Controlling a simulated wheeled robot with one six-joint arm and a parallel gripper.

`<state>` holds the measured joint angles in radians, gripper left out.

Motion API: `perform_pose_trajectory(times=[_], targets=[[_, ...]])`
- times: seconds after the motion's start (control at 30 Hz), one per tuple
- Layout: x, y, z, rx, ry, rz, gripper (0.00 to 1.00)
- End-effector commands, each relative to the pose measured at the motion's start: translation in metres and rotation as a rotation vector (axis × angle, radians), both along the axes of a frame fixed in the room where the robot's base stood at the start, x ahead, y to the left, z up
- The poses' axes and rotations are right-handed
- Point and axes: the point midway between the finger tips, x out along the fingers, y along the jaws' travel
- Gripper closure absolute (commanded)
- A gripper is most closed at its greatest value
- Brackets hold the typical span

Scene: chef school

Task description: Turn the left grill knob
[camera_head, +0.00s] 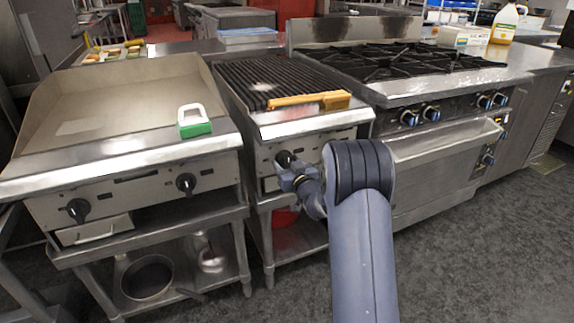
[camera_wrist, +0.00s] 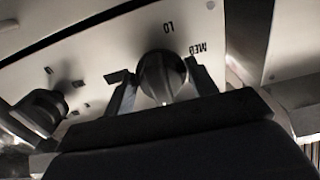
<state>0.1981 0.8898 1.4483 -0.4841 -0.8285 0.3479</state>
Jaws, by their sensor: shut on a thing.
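The grill (camera_head: 285,85) is the middle appliance, with dark grates and a steel front panel. Its left knob (camera_head: 284,157) is black and sits on that panel. My gripper (camera_head: 290,172) is at this knob. In the wrist view, which looks upside down, the rounded knob (camera_wrist: 162,72) lies between the two fingers of my gripper (camera_wrist: 163,90), with one finger on each side. The gripper is shut on it. "LO" and "MED" are printed beside the knob. A second black knob (camera_wrist: 42,108) shows at the left of the wrist view. My arm hides part of the panel in the head view.
A griddle (camera_head: 110,105) with two black knobs stands left, with a green-and-white tool (camera_head: 194,128) on its edge. A yellow-handled brush (camera_head: 310,100) lies on the grill. A stove (camera_head: 405,70) with blue-ringed knobs stands right. Open floor (camera_head: 480,260) lies in front.

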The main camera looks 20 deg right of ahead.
Motion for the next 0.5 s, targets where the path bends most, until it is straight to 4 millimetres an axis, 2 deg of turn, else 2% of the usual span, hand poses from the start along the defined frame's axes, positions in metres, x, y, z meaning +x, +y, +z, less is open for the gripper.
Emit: perform_pose_trajectory(times=[0.43, 0.47, 0.5], targets=[[0.0000, 0.0002, -0.0005, 0.010, 0.003, 0.000, 0.68], [0.0000, 0.0002, -0.0004, 0.010, 0.003, 0.000, 0.43], [0.0000, 0.0002, -0.0004, 0.010, 0.003, 0.000, 0.40]])
